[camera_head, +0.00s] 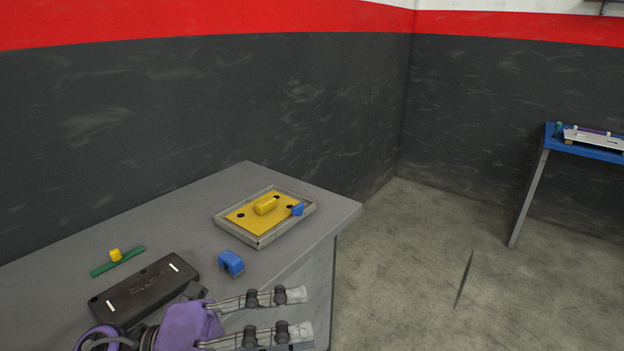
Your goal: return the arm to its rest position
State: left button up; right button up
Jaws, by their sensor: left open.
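My left gripper (300,313) reaches in from the bottom left, low over the front edge of the grey table. Its two fingers are parallel and apart, with nothing between them. The purple wrist part (190,324) of my left arm shows behind the fingers. My right gripper is not in view.
On the grey table (185,225) are a grey tray (259,240) with a yellow plate (245,218), a yellow block and a blue piece. A blue block (231,263), black box (146,288) and green strip (118,262) lie nearby. A blue table (589,150) stands right; floor between is clear.

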pick_arm(q)
jog(key=w+a+f+n+t+y+p, duration=0.1)
jog(key=w+a+f+n+t+y, duration=0.3)
jog(key=n+t, duration=0.45)
jog(key=w+a+f+n+t+y+p, duration=0.15)
jog(key=a+f+n+t+y, duration=0.4)
jog(key=n, duration=0.55)
jog(key=s+a+f+n+y, duration=0.3)
jog(key=a+f+n+y, duration=0.3)
jog(key=f, duration=0.5)
jog(key=s+a+f+n+g+y+p, duration=0.1)
jog(key=s+f+n+g, duration=0.6)
jog(key=s+f, duration=1.2)
jog(key=shift+s+a+n+g+y+p, duration=0.15)
jog(key=shift+s+n+g+y+p, duration=0.25)
jog(key=shift+s+n+y+p, duration=0.4)
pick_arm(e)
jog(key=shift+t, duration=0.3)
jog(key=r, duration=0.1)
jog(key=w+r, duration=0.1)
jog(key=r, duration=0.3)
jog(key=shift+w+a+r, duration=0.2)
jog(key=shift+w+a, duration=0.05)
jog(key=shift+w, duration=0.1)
pick_arm(q)
jog(key=shift+w+y, duration=0.1)
jog(key=shift+y, duration=0.15)
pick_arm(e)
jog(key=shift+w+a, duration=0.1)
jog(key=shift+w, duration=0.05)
